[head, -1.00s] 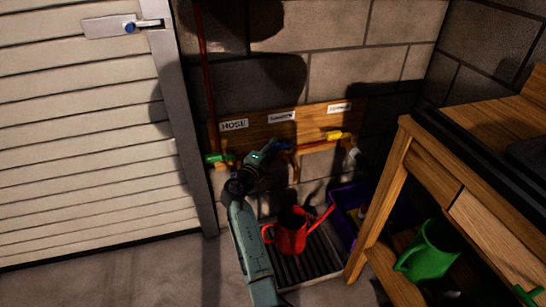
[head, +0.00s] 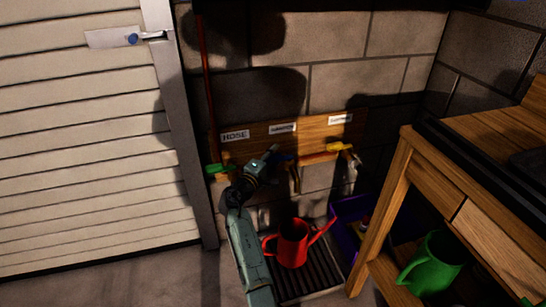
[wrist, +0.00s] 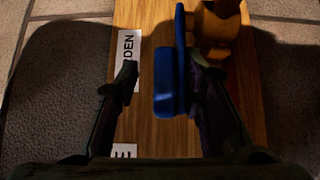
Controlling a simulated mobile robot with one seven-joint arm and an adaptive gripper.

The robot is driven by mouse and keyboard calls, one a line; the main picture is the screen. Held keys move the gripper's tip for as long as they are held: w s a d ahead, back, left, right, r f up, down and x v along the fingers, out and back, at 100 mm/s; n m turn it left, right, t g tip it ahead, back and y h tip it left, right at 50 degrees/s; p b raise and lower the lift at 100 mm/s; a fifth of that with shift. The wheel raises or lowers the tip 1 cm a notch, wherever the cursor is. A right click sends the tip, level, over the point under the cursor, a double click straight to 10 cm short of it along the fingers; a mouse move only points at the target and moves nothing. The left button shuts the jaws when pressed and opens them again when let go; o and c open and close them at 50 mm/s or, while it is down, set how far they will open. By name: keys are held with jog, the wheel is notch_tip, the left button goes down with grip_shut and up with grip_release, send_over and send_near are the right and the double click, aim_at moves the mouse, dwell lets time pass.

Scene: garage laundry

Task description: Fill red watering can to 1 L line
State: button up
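The red watering can (head: 293,243) stands upright on a dark slatted drain tray (head: 318,268), roughly below the middle tap (head: 294,180). Its spout points right. No water stream or fill line can be made out. The middle tap's blue lever handle (head: 284,157) is beside my gripper (head: 272,153). In the wrist view, the blue handle (wrist: 168,82) lies between the two fingers of my gripper (wrist: 162,80), near or against the right finger, with a clear gap to the left finger. My gripper is open. The brass tap body (wrist: 217,30) shows above.
A green-handled tap (head: 217,169) is left, under the HOSE label (head: 235,136). A yellow-handled tap (head: 340,147) is right. A wooden bench (head: 395,190) stands right, with a green watering can (head: 432,265) on its lower shelf. A purple crate (head: 345,215) is beside the tray.

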aim_at(270, 159)
jog(key=shift+f, duration=0.15)
jog(key=shift+s+a, duration=0.2)
jog(key=shift+s, duration=0.1)
jog(key=v, duration=0.7)
jog(key=shift+w, duration=0.1)
